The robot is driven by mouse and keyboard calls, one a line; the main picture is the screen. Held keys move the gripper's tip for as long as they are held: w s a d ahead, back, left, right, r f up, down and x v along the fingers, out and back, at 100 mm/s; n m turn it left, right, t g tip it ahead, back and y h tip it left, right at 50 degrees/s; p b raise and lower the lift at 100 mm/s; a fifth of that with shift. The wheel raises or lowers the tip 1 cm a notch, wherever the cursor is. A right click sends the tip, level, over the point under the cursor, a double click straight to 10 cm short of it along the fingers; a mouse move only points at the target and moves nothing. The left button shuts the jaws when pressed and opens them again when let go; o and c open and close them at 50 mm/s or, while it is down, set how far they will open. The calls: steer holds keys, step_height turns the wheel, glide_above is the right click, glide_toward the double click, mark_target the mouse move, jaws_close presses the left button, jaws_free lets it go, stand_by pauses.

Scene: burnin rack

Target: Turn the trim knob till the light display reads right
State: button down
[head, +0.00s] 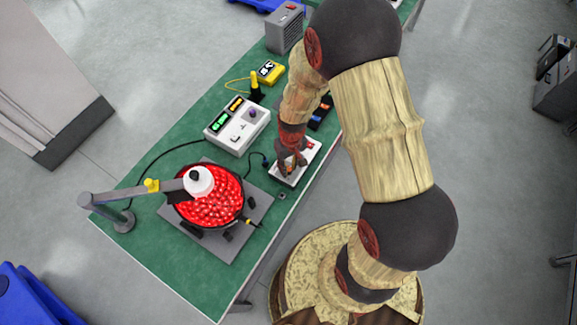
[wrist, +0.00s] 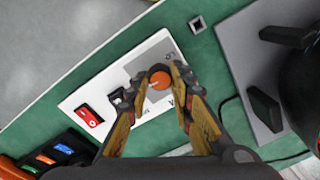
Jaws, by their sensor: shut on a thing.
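The trim knob is an orange round knob (wrist: 159,80) with a pale pointer line, on a white control box (wrist: 80,97). My gripper (wrist: 153,82) is shut on the knob, one finger at each side, in the wrist view. In the head view my gripper (head: 289,165) reaches down onto the white box (head: 279,176) and mostly hides the knob. The light display appears to be the round panel of glowing red lamps (head: 212,203) on a grey base plate; all the lamps I can make out are red. A red rocker switch (wrist: 90,116) sits on the box.
A white bench instrument (head: 237,139) with green and orange readouts stands behind the lamp panel. A jointed stand (head: 124,221) holds a white head over the lamps. A yellow meter (head: 268,72) and a grey box (head: 285,28) sit farther back. Cables cross the green bench.

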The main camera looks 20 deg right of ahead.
mark_target(289, 167)
steer(key=n, duration=0.4)
steer(key=shift+b, duration=0.35)
steer(key=c, duration=1.5)
jaws_free()
steer(key=shift+c, duration=0.2)
steer(key=shift+r, duration=0.1)
step_height(289, 167, up, 12)
steer(key=shift+w+d, duration=0.15)
steer(key=shift+d, duration=0.05)
